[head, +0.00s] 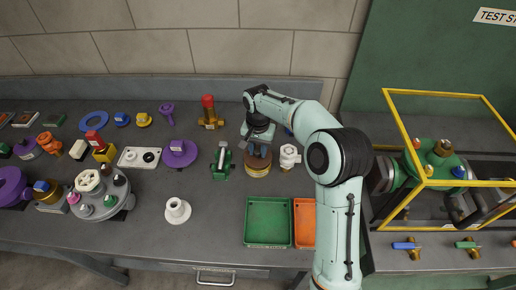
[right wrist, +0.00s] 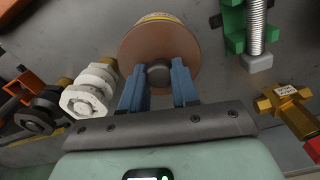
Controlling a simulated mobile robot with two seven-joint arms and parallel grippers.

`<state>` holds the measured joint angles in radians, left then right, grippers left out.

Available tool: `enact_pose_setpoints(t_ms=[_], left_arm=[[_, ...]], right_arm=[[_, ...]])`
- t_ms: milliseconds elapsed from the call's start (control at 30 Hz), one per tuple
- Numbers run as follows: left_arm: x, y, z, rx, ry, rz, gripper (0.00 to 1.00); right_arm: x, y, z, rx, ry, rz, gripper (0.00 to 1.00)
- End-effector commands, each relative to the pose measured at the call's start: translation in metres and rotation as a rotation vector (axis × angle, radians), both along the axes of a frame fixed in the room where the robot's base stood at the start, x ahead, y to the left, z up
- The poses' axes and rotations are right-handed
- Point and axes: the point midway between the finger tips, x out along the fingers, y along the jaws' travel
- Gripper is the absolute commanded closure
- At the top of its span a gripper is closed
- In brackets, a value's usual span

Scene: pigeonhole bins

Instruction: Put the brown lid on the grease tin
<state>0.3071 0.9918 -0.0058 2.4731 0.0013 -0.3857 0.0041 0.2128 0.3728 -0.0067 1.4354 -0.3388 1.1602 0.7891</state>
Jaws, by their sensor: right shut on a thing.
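The brown lid (right wrist: 150,45) is a round disc with a dark knob, in the upper middle of the right wrist view; it also shows in the head view (head: 248,164). The grease tin (head: 258,174) is a short yellow cylinder directly under the lid, standing on the bench. Its yellow side (right wrist: 158,17) peeks out past the lid's far edge in the right wrist view. My right gripper (right wrist: 158,76) has its blue fingers shut on the lid's knob, pointing down over the tin. I cannot tell whether the lid touches the rim. My left gripper is out of view.
A green clamp (head: 221,160) stands close left of the tin, and a white stacked fitting (head: 289,157) close right. A green tray (head: 267,224) and an orange tray (head: 304,222) lie in front. A red-topped brass valve (head: 209,113) stands behind. Several parts crowd the left.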

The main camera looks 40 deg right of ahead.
Motion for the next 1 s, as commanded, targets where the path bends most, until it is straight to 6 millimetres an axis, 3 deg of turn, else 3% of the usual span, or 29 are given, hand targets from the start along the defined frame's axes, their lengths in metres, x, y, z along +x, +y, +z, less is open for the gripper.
enact_pose_setpoints(t_ms=[1000], left_arm=[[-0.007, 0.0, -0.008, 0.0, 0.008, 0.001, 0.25]], right_arm=[[0.0, 0.0, -0.016, 0.0, 0.0, 0.0, 1.0]])
